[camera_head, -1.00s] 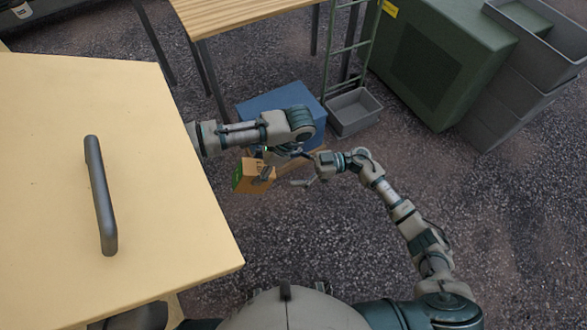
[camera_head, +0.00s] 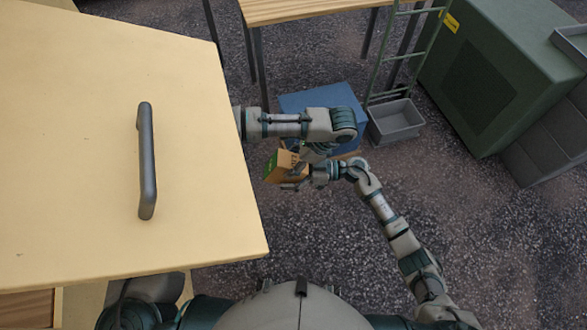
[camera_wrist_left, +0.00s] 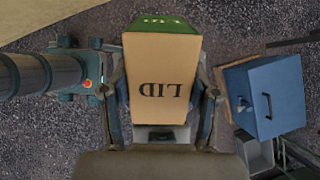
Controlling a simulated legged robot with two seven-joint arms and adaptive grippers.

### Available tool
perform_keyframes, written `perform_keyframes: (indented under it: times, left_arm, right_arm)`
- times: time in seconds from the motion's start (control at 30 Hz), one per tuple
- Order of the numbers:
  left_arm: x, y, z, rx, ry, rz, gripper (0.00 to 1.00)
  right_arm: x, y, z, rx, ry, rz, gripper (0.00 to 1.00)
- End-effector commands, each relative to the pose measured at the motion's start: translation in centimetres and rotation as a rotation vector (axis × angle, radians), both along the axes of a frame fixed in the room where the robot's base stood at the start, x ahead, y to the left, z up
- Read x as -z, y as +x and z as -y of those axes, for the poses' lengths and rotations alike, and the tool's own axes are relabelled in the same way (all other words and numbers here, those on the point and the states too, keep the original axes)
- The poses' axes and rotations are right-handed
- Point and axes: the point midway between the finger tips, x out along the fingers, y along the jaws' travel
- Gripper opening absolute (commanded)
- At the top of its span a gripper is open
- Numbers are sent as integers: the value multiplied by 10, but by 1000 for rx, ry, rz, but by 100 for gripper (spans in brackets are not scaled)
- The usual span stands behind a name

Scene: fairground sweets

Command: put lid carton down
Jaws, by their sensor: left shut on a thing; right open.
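The lid carton (camera_head: 279,168) is a tan box with a green end. In the left wrist view the carton (camera_wrist_left: 160,85) shows the dark word LID on its face, upside down. My left gripper (camera_wrist_left: 162,72) is shut on it, one finger along each side. In the head view my left arm comes from behind the pale panel and the carton hangs below its wrist, over the dark ground. My right gripper (camera_head: 297,184) is open, close beside the carton; whether it touches cannot be told.
A large pale panel (camera_head: 90,190) with a dark handle fills the left. A blue box (camera_head: 315,98) with a handle, a grey bin (camera_head: 396,122), a green ladder and a green cabinet (camera_head: 490,75) stand beyond my arms. Open gravel lies at the lower right.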

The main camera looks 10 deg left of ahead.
Motion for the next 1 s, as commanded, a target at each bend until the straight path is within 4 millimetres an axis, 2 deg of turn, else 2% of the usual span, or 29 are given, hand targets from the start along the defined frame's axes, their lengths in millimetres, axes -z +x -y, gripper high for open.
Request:
perform_keyframes:
  times: [0.2,0.4,0.47,0.6,0.63,0.7,0.73,1.0]
  left_arm:
    - [0,0,0,0,0,0,16]
    - [0,0,0,1,0,-1,16]
    - [0,0,0,2,-1,-1,16]
    - [0,-1,1,2,-1,-2,16]
    - [0,-1,1,2,-1,-2,67]
    - [0,-1,1,2,-1,-2,85]
    - [0,-1,1,2,-1,-2,89]
    - [0,0,0,1,0,-1,89]
  right_arm:
    - [0,0,0,0,0,0,90]
    - [0,0,0,1,0,0,40]
    - [0,1,0,2,0,0,26]
    - [0,1,0,2,1,0,25]
    - [-1,1,0,2,2,0,25]
    - [-1,1,0,2,2,1,25]
    - [-1,1,0,2,2,1,25]
    - [-1,0,0,1,2,0,24]
